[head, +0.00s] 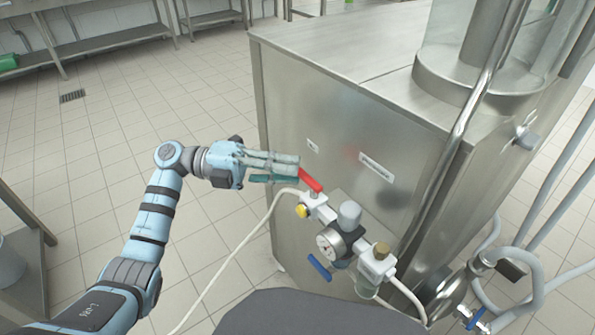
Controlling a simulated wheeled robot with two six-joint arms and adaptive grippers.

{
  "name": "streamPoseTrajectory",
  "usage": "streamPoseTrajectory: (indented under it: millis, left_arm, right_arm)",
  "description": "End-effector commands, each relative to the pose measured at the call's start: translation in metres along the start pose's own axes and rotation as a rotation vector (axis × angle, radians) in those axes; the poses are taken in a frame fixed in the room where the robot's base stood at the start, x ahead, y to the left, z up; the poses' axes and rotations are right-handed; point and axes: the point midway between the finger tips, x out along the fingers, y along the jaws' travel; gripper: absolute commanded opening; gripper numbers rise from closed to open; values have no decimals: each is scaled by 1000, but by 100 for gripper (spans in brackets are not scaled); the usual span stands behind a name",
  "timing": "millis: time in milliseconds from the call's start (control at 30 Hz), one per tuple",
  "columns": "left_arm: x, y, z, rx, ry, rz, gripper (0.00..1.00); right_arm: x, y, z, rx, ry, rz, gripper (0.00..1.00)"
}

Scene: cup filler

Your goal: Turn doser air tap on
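The doser's air tap is a small valve with a red lever (311,180) on the air line at the machine's side panel. The lever slants up and to the left from the valve body. My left gripper (292,168) reaches in from the left, with its fingertips at the upper end of the red lever. I cannot tell whether they touch it. The fingers look close together, but whether they are open or shut is unclear. My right gripper is not in view.
Beside the tap are a pressure gauge (331,243), a yellow knob (301,211) and a blue handle (319,268). A pale hose (247,238) hangs from the air line. The steel cabinet (330,75) stands behind. The tiled floor (120,120) at left is open.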

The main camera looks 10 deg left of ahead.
Motion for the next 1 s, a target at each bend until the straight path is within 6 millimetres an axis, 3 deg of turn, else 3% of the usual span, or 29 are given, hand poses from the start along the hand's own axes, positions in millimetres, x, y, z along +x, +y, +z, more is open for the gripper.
streamPoseTrajectory:
  millis: [200,333,867,933,1000]
  left_arm:
    - [-61,0,1,-1,-4,2,18]
    - [-81,0,1,-1,-1,1,18]
    - [-86,0,2,7,-8,-2,18]
    - [-87,-6,16,19,-69,-24,18]
    - [-91,-24,44,47,-202,-100,18]
  right_arm:
    - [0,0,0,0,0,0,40]
    - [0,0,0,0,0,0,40]
    - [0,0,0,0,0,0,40]
    - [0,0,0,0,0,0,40]
    - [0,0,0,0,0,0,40]
